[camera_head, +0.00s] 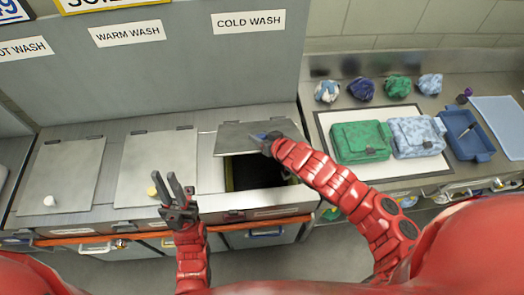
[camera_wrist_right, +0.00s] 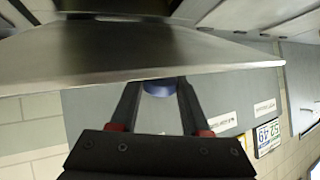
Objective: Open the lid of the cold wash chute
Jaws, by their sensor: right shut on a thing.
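The cold wash chute lid (camera_head: 240,136) is a grey metal plate below the COLD WASH label (camera_head: 248,20). It is tilted up on its back hinge, and the dark chute opening (camera_head: 256,172) shows under its front edge. My right gripper (camera_head: 266,140) is at the lid's right front part, shut on the blue lid knob (camera_wrist_right: 158,89), which shows between the fingers in the right wrist view. The lid's metal face (camera_wrist_right: 130,52) fills the upper part of that view. My left gripper (camera_head: 176,190) is open and empty, in front of the warm wash lid.
The warm wash lid (camera_head: 155,160) with a yellow knob and the hot wash lid (camera_head: 62,175) with a white knob lie closed to the left. On the right counter, a green bag (camera_head: 360,142), a light blue bag (camera_head: 416,136), a dark blue tray (camera_head: 467,135) and several cloth bundles stand.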

